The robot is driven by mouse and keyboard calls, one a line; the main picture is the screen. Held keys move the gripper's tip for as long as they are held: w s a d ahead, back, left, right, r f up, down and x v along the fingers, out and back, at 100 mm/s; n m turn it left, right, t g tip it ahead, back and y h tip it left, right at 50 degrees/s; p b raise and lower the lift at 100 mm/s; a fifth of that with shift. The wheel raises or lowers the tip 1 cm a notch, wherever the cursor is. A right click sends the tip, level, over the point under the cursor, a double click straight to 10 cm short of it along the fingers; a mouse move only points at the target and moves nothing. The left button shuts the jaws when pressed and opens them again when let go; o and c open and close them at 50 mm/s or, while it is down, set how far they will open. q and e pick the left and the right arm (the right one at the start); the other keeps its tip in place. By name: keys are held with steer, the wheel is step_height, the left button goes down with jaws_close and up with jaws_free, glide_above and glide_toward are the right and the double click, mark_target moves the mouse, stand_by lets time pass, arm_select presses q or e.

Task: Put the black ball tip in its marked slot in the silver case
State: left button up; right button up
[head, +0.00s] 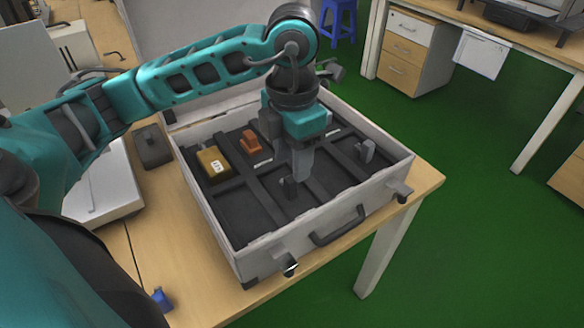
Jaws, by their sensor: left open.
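The silver case (330,226) lies open on the wooden table, its dark inside split into compartments. My left gripper (297,172) points down into the middle front of the case, with its jaws open. A small dark piece (289,187), which looks like the black ball tip, stands in the case right at the fingertips. The fingers partly hide it, and I cannot tell whether they touch it or whether it is seated in a marked slot. My right gripper is not in view.
The case also holds a yellow box (213,163), an orange piece (250,141) and a grey piece (366,151). A dark box (153,147) stands left of the case. A small blue object (162,299) lies near the front left. The front left compartment looks empty.

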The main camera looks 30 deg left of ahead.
arm_select(q)
step_height(320, 180, up, 8)
steer(key=p, duration=0.1)
steer(key=shift+f, duration=0.2)
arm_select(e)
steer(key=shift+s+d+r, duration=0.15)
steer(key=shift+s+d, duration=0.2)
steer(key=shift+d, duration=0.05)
arm_select(q)
steer(key=shift+f, duration=0.1)
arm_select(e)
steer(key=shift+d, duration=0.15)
